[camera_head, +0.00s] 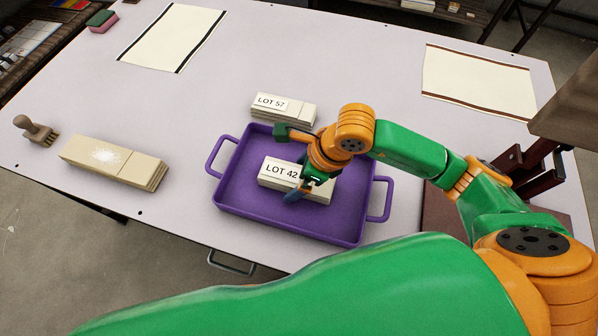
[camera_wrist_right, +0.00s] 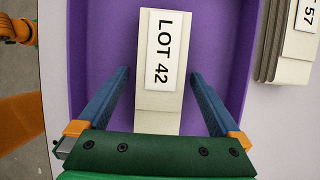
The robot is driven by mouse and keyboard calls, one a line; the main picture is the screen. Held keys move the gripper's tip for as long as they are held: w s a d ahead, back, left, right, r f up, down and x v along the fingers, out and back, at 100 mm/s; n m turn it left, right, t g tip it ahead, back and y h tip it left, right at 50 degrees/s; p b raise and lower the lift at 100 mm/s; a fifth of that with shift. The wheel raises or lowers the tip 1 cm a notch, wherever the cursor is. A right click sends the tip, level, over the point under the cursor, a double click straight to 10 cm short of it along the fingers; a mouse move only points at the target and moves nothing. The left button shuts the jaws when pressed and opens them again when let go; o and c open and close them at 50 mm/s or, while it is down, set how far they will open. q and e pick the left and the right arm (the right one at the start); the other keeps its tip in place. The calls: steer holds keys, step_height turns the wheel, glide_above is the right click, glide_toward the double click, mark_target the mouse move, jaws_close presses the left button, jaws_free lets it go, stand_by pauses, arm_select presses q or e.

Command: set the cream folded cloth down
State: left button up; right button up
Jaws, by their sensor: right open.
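A cream folded cloth (camera_head: 277,169) with a LOT 42 label lies flat inside the purple tray (camera_head: 227,183). It also shows in the right wrist view (camera_wrist_right: 155,108). My right gripper (camera_head: 306,187) is at the cloth's right end in the head view. Its two blue fingers (camera_wrist_right: 160,72) are open, one on each side of the cloth, with purple tray floor showing between each finger and the cloth. The gripper and wrist hide part of the cloth's right end in the head view. My left gripper is out of view.
A folded stack (camera_head: 283,110) labelled LOT 57 lies just behind the tray. A larger cream folded stack (camera_head: 113,162) and a brush (camera_head: 35,129) lie to the left. Flat bordered cloths (camera_head: 172,37) (camera_head: 479,82) lie at the back and right. The table's back middle is clear.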

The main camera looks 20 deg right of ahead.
steer(key=shift+r, duration=0.45)
steer(key=v, duration=1.1)
steer(key=shift+d+r+p, duration=0.15)
steer(key=shift+p, duration=0.25)
steer(key=shift+s, duration=0.15)
